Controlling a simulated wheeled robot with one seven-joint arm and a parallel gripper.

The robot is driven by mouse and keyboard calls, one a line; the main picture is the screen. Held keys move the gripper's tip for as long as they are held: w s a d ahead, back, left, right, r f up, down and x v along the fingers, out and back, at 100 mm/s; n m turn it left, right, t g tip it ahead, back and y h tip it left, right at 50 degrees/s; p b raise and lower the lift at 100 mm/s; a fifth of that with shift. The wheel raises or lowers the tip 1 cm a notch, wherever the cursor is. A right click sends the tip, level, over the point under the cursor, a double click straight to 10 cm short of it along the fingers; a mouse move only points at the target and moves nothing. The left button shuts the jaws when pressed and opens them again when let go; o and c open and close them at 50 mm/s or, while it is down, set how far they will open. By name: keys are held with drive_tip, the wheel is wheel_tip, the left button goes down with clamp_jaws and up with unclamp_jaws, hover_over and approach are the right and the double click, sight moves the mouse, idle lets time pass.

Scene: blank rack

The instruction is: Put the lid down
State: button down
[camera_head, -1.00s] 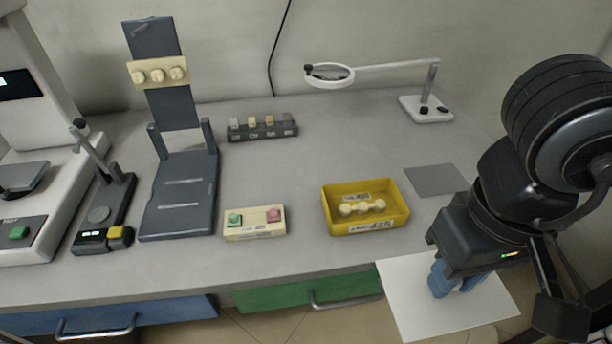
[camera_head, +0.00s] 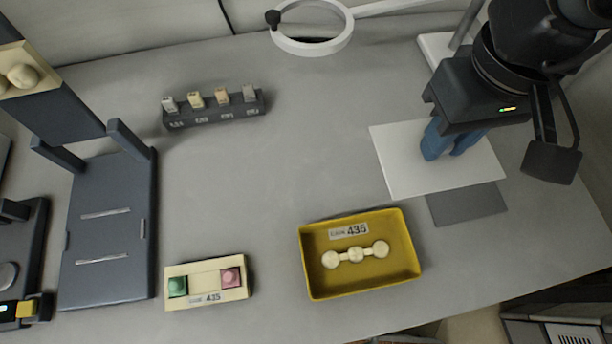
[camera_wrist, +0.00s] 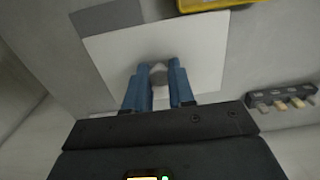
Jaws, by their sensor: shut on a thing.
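The lid is a flat white square plate (camera_head: 400,172). My gripper (camera_head: 447,150) is at its middle, blue fingers pointing down. In the wrist view the fingers (camera_wrist: 158,78) are closed around a small grey knob at the middle of the lid (camera_wrist: 208,48). The lid is over the right part of the table and overlaps a flat grey square (camera_head: 467,205) in the picture. The rest of that square is hidden behind it. I cannot tell whether the lid touches the table or hangs just above it.
A ring magnifier (camera_head: 312,46) reaches over the back. A dark rack with several small blocks (camera_head: 214,115) and a two-button box (camera_head: 207,281) stand further left.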

drive_tip(key=p, duration=0.3)
hover_over(336, 181)
wheel_tip(336, 181, down, 7)
drive_tip(key=shift+r, duration=0.1)
drive_tip(key=shift+f, duration=2.1)
drive_tip(key=shift+f, duration=0.15)
drive_tip(key=c, duration=1)
unclamp_jaws()
drive_tip(key=shift+o, duration=0.2)
drive_tip(key=shift+r, duration=0.35)
wheel_tip(336, 181, up, 12)
drive_tip(key=b, duration=0.1)
drive_tip(key=shift+f, duration=0.15)
